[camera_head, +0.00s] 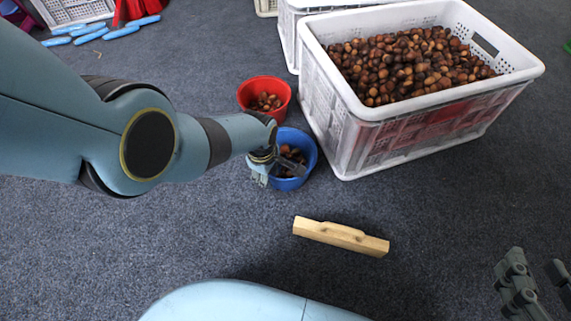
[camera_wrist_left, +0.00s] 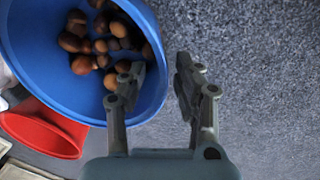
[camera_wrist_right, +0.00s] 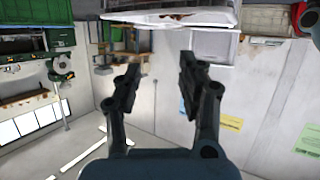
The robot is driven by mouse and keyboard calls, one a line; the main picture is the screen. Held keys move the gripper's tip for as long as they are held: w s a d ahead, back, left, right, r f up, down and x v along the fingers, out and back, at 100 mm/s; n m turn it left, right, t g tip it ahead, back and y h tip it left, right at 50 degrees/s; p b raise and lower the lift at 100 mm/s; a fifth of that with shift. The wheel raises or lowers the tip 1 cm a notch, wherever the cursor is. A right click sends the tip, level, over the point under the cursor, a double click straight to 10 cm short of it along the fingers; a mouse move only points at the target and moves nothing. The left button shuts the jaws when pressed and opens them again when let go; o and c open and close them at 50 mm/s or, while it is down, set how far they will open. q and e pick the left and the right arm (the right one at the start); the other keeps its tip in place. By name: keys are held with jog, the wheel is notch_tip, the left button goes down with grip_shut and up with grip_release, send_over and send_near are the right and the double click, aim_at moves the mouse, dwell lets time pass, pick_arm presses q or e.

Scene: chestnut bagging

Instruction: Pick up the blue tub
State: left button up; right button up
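The blue tub (camera_head: 309,159) stands on the carpet, left of the big white crate, with some chestnuts inside. In the left wrist view the blue tub (camera_wrist_left: 75,101) fills the upper left. My left gripper (camera_head: 276,170) is at the tub's near-left rim. In the left wrist view its fingers (camera_wrist_left: 160,85) are apart, one over the inside of the tub and one outside, with the rim between them. Contact with the rim cannot be told. My right gripper (camera_head: 537,275) is open and empty at the lower right, away from the tub; its fingers (camera_wrist_right: 158,80) are apart.
A red tub (camera_head: 281,87) with chestnuts stands just behind the blue one. The white crate (camera_head: 345,142), full of chestnuts, is close on the right. A wooden block (camera_head: 340,236) lies in front. Blue-handled tools (camera_head: 105,32) lie at the back left. Carpet around the block is clear.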

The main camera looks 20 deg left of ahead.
aim_at(272, 182)
pick_arm(q)
notch_tip(272, 182, down, 3)
jog(key=shift+w+d+r+b, duration=0.1)
jog(key=shift+w+r+b, duration=0.1)
jog(key=shift+b, duration=0.85)
notch_tip(272, 182, down, 2)
jog(key=shift+w+f+b, duration=0.15)
jog(key=shift+f+b, duration=0.05)
jog(key=shift+b, duration=0.8)
grip_shut()
pick_arm(e)
jog(key=w+a+r+n+t+y, duration=0.1)
jog(key=r+t, duration=0.5)
jog(key=r, duration=0.7)
jog(key=w+a+r+n+t+y, duration=0.2)
jog(key=w+r+n+t+y, duration=0.1)
jog(key=r, duration=0.9)
jog(key=w+t+y, duration=0.1)
jog(key=t+y, duration=0.1)
jog(key=t, duration=0.1)
jog(key=shift+w+r+n, duration=0.35)
jog(key=shift+w+n, duration=0.05)
pick_arm(q)
jog(key=shift+w, duration=0.1)
